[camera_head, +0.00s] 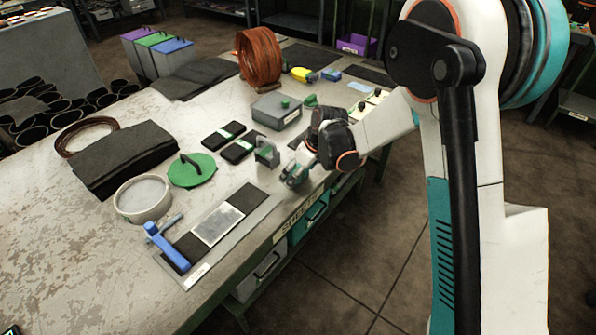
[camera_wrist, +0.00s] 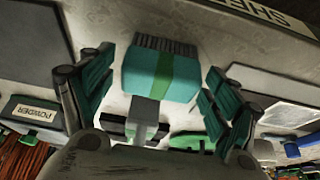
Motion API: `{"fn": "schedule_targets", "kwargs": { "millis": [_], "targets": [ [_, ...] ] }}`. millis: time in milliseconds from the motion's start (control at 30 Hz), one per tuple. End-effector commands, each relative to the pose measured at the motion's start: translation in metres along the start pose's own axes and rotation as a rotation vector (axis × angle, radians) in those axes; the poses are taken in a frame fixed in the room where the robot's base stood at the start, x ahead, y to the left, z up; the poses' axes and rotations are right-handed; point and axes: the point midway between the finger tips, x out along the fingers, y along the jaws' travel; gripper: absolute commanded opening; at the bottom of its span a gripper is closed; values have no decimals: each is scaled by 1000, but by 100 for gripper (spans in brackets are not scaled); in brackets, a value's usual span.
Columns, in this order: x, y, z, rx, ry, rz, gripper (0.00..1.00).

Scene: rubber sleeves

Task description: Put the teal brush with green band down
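The teal brush (camera_wrist: 140,72) with a green band shows in the wrist view, with dark bristles at the far end and a grey handle towards my palm. My gripper (camera_wrist: 156,68) has its fingers on either side of the brush, with a gap visible at the left finger; the right finger is very close. In the head view my gripper (camera_head: 295,173) is low over the table's (camera_head: 105,255) front edge. The brush cannot be told apart from the fingers there. Whether the brush rests on the table is unclear.
A grey sheet pad (camera_head: 218,222) with a blue-handled tool (camera_head: 165,246) lies left of my gripper. A grey-green block (camera_head: 266,153), black pads (camera_head: 238,150), a green lid (camera_head: 192,170) and a grey box (camera_head: 277,112) stand nearby. Some bare tabletop shows between them.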

Motion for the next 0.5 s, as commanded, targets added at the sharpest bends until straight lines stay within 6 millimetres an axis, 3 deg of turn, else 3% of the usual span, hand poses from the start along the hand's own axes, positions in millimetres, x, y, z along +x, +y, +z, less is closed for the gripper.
{"fn": "schedule_targets", "kwargs": {
  "millis": [333,500],
  "targets": [
    [-4,0,-2,0,0,0,82],
    [-30,0,-2,1,0,0,82]
  ]
}}
